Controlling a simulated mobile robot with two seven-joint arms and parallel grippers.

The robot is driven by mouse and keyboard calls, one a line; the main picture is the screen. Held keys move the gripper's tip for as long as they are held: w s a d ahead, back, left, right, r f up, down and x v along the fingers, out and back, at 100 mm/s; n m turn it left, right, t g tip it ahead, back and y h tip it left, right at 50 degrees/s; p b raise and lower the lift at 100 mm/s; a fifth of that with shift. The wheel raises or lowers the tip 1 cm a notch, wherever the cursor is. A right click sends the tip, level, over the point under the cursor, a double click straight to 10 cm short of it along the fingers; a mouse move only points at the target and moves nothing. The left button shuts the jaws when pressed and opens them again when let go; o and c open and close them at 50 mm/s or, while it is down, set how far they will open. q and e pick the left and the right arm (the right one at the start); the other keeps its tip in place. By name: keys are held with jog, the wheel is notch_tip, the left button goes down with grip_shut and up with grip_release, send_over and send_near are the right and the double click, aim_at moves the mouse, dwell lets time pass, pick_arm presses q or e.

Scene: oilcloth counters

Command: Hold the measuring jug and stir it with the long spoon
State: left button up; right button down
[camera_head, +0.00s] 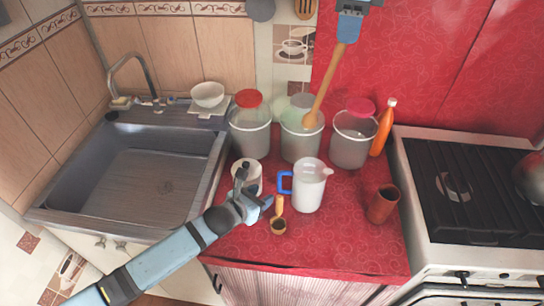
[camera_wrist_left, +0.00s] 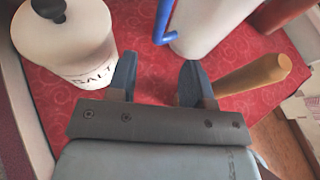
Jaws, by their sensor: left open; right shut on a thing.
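The white measuring jug (camera_head: 311,188) with a blue handle (camera_head: 285,184) stands upright on the red counter. In the left wrist view the jug (camera_wrist_left: 208,22) and its handle (camera_wrist_left: 163,24) lie just beyond my fingertips. My left gripper (camera_head: 261,207) is open and empty, left of the jug and apart from its handle; its two fingers also show in the wrist view (camera_wrist_left: 158,78). My right gripper (camera_head: 348,34) is shut on the long wooden spoon (camera_head: 330,78), high at the top. The spoon slants down, its bowl (camera_head: 310,120) in front of the middle canister in the picture. The jug's inside is hard to see.
A white salt jar (camera_wrist_left: 72,50) stands left of my left gripper, a small wooden scoop (camera_head: 278,224) close below it. A brown cup (camera_head: 382,206) stands right of the jug. Canisters (camera_head: 351,140) and an orange bottle (camera_head: 383,128) stand behind. Sink left, stove right.

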aim_at(278, 185)
pick_arm(q)
jog(key=x, duration=0.8)
grip_shut()
